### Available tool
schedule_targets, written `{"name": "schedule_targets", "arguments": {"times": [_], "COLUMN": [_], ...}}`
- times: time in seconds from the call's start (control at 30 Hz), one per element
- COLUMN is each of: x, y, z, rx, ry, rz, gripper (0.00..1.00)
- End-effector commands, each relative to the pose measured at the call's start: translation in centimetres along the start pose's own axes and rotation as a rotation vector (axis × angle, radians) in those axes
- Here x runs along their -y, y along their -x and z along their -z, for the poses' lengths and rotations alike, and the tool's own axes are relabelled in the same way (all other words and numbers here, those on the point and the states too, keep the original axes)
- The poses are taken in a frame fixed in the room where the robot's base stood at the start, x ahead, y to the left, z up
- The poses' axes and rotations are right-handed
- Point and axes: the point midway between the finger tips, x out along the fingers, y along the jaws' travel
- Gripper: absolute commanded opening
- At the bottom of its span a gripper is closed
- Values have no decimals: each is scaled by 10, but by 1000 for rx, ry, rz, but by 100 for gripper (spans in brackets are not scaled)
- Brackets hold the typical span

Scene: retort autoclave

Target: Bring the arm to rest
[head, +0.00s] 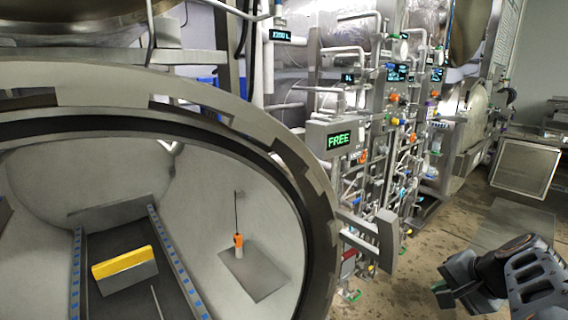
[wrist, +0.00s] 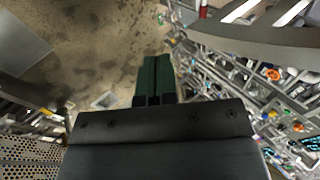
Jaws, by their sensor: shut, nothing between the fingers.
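My gripper (head: 447,290) is at the lower right of the head view, on the end of my dark grey arm, out over the floor. In the wrist view its two green fingers (wrist: 157,80) lie side by side, shut, with nothing held. It is apart from the autoclave and the pipework. The rest of my arm runs off the lower right of the head view.
The open round autoclave (head: 318,200) fills the left, with a yellow-topped block (head: 124,262) and an orange device (head: 238,241) inside. A pipe rack with a green FREE display (head: 339,139) stands in the middle. The stained floor (head: 420,255) is clear between rack and arm.

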Motion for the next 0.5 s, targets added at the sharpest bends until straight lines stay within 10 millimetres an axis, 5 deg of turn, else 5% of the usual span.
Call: {"name": "schedule_targets", "arguments": {"times": [0.03, 0.2, 0.5], "x": [-6, -24, -10], "y": [-19, -54, -70], "z": [-27, -89, -158], "rx": [9, 1, 35], "ry": [129, 588, 992], "rz": [-109, -360, -367], "gripper": [0, 0, 0]}}
